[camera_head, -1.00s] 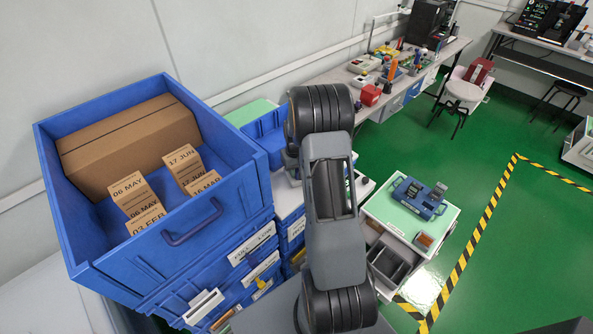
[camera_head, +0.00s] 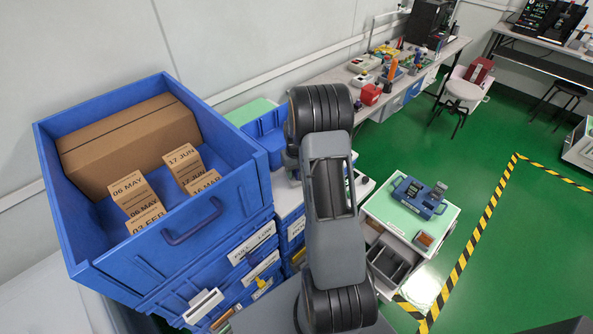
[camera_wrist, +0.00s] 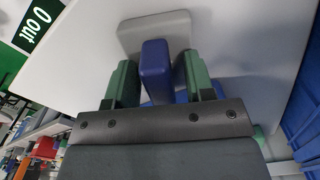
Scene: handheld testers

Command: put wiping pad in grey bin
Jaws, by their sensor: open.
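In the wrist view, a blue upright block (camera_wrist: 155,68) stands on a flat grey piece (camera_wrist: 130,35) on a white surface. It looks like the handle of the wiping pad, though I cannot be sure. My gripper (camera_wrist: 158,62) is open, with one green finger on each side of the blue block. A gap shows on both sides near the tips. In the head view my arm hides the gripper and the pad. A grey open bin with compartments (camera_head: 384,262) sits in the pulled-out drawer of the white cabinet, partly behind my arm.
A large blue crate (camera_head: 95,265) with cardboard boxes stands at the left. A blue tester (camera_head: 420,196) and a small orange-brown item (camera_head: 424,240) lie on the cabinet's green top. A cluttered bench (camera_head: 340,76) runs along the wall.

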